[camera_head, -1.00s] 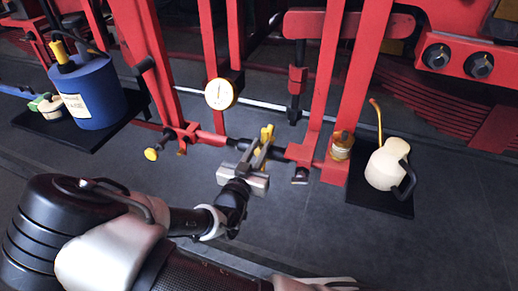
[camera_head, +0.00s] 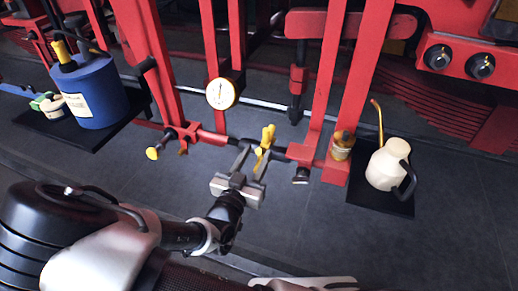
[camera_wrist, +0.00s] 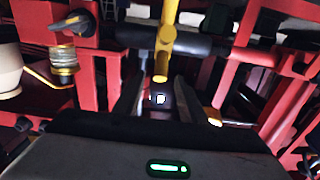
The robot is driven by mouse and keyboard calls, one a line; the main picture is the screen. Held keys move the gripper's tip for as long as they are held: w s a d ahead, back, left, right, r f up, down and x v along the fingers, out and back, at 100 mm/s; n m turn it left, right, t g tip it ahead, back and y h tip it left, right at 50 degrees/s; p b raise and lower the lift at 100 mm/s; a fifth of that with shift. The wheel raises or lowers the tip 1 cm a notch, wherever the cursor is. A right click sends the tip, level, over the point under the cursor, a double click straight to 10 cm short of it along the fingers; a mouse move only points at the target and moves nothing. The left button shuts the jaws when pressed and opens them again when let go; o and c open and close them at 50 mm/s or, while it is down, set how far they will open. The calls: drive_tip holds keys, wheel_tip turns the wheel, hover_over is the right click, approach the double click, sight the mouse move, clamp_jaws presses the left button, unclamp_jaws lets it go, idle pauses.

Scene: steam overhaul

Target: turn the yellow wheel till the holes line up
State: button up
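The yellow wheel shows edge-on or as a narrow yellow bar (camera_head: 265,142) on the red linkage's crossbar, in the middle of the head view. In the wrist view its yellow bar (camera_wrist: 166,38) comes down from the top, its lower end between my fingers. My gripper (camera_head: 256,153) is open, with one finger on each side of the yellow part. In the wrist view, gaps show between both fingertips (camera_wrist: 157,90) and the bar. I cannot make out the holes or whether they line up.
A round white gauge (camera_head: 221,93) sits just left above the wheel. A yellow knob (camera_head: 153,153) is further left. A blue can (camera_head: 95,95) stands on the left shelf and a cream oil can (camera_head: 388,165) on the right one. Red uprights flank my gripper; the floor below is clear.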

drive_tip(key=shift+v, duration=1.05)
wheel_tip(320, 180, down, 6)
drive_tip(key=s+b, duration=0.1)
drive_tip(key=b, duration=0.8)
drive_tip(key=shift+f+b+x, duration=0.2)
drive_tip(key=shift+b+x, duration=0.25)
drive_tip(key=shift+x, duration=0.8)
drive_tip(key=shift+f+b+x, duration=0.15)
drive_tip(key=shift+b+x, duration=0.25)
drive_tip(key=shift+x, duration=0.9)
drive_tip(key=shift+a, duration=0.1)
clamp_jaws()
